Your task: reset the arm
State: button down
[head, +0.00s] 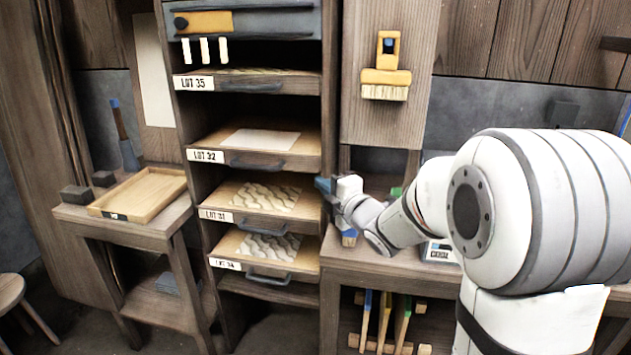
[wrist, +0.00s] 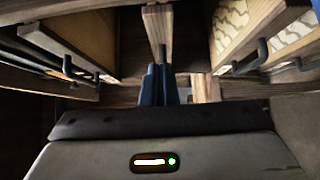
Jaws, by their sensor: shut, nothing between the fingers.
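My gripper (head: 325,187) is at the end of my white arm, in front of the rack's right post in the head view. Its blue fingers are together and hold nothing. In the wrist view my gripper (wrist: 158,84) shows as two blue fingers side by side, pointing at a wooden post. Drawer handles show on both sides of the fingers there. I cannot tell whether the fingertips touch the post.
The rack holds trays labelled LOT 35 (head: 193,83), LOT 32 (head: 206,156), LOT 31 (head: 215,215) and LOT 34 (head: 225,264). A brush (head: 386,78) hangs on a panel above the right bench (head: 345,262). A shallow wooden tray (head: 150,188) sits on the left table.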

jog(key=s+d+r+m+g+h+p, duration=0.3)
jog(key=s+d+m+g+h+p, duration=0.2)
jog(key=s+d+m+h+p, duration=0.7)
jog(key=s+a+m+g+y+p, duration=0.2)
jog(key=s+m+g, duration=0.6)
jog(key=s, duration=1.2)
jog(key=a+m+y, duration=0.1)
jog(key=m, duration=0.2)
jog(key=shift+s+a+r+m, duration=0.15)
jog(key=shift+s+r+m, duration=0.1)
jog(key=shift+r+m, duration=0.15)
